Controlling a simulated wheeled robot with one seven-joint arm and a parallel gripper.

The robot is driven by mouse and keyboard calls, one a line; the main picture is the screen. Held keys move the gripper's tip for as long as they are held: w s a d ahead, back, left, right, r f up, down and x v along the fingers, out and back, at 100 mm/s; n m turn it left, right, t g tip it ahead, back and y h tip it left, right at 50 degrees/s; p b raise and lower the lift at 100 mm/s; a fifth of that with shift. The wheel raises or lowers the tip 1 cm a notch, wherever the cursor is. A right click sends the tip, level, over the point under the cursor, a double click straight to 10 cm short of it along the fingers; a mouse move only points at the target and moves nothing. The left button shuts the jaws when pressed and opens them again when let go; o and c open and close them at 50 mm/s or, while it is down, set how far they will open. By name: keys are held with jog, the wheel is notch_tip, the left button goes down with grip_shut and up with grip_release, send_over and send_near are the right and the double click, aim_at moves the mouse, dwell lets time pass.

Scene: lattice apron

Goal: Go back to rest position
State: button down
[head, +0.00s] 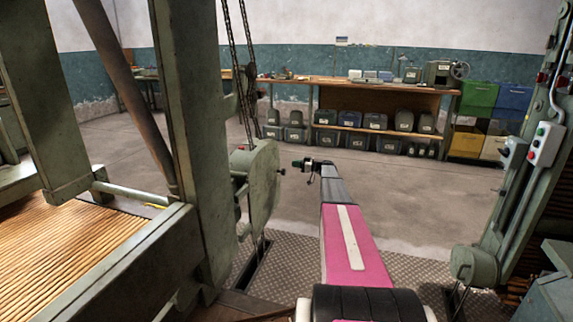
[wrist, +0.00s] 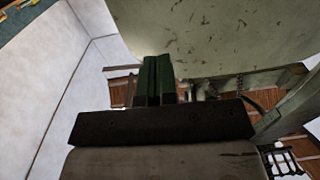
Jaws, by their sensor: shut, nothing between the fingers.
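My gripper (head: 297,163) is at the end of my pink and grey arm, which reaches forward from the bottom middle of the head view. It points left, close to a round green drum housing (head: 264,185) on the machine post. In the wrist view my gripper (wrist: 154,62) shows as two dark green fingers side by side, closed together and empty. A large pale green, scratched surface (wrist: 215,35) fills the upper right behind the fingertips. I cannot tell whether the fingers touch it.
A green machine frame (head: 200,130) stands left, with hanging chains (head: 238,60). Another post with a switch box (head: 545,145) stands right. A long workbench (head: 340,84) with several bins lines the back wall. The concrete floor (head: 400,190) between is clear.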

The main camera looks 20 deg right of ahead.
jog(key=v, duration=0.5)
jog(key=s+a+f+m+g+h, duration=0.3)
jog(key=s+a+f, duration=0.1)
jog(key=s+a, duration=0.75)
jog(key=s+a+f+m+g+h, duration=0.2)
jog(key=s+a+f+g+h, duration=0.15)
jog(key=s+a, duration=0.8)
jog(key=s+a+m+g+h, duration=0.1)
jog(key=s+a+m+h, duration=0.1)
jog(key=s, duration=0.7)
jog(key=s+a+f+m+g+h, duration=0.1)
jog(key=s+a+m+h, duration=0.1)
jog(key=s, duration=0.7)
jog(key=s+a+f+m+g+h, duration=0.1)
jog(key=s+h, duration=0.3)
jog(key=s, duration=0.6)
jog(key=shift+a+m+h, duration=0.35)
jog(key=shift+a+m, duration=0.3)
jog(key=shift+m, duration=0.15)
